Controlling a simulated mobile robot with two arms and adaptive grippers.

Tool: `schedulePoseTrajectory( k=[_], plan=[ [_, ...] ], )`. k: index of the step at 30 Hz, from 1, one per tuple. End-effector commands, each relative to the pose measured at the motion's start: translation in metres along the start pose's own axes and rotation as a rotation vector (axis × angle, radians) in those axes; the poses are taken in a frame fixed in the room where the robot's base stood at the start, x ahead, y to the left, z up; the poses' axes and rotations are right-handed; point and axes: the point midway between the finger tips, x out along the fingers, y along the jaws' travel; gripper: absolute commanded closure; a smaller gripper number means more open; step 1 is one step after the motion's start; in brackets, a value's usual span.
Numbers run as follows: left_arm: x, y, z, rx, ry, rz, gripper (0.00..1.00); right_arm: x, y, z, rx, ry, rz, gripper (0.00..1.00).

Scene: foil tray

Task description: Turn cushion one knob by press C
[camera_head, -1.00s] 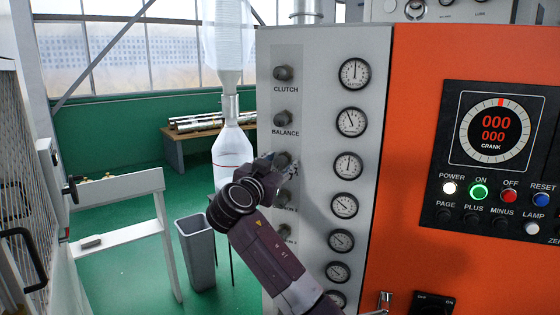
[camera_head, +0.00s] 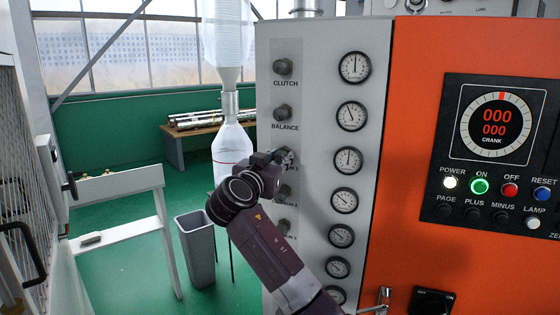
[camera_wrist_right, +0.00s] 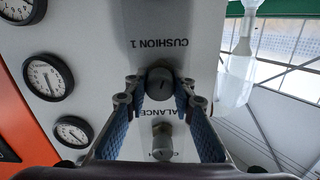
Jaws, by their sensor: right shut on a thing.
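The cushion one knob (camera_wrist_right: 159,84) is a dark round knob on the grey panel, beside the upside-down label "CUSHION 1" in the right wrist view. My right gripper (camera_wrist_right: 161,88) has its blue-padded fingers on either side of it and is shut on it. In the head view my right gripper (camera_head: 284,157) is at the third knob of the column, below the balance knob (camera_head: 282,113) and clutch knob (camera_head: 283,68). It hides most of the cushion one knob and part of its label. My left gripper is not in view.
Several round gauges (camera_head: 348,160) run down the grey panel right of the knobs. The orange cabinet (camera_head: 412,160) carries a crank display and lit buttons. A grey bin (camera_head: 196,250) and a white frame (camera_head: 125,235) stand left of my arm.

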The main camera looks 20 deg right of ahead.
Motion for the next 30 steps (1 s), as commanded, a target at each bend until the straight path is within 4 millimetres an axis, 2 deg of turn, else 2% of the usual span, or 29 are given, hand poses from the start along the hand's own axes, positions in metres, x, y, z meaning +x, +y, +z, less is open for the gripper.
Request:
schedulePoseTrajectory(
  k=[13, 30],
  plan=[
    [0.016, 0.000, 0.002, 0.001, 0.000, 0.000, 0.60, 0.000, -0.001, 0.002, -0.400, -0.001, 0.000, 1.00],
    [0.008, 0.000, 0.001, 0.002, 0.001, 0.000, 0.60, 0.000, -0.002, -0.001, -0.942, 0.001, -0.001, 1.00]
  ],
)
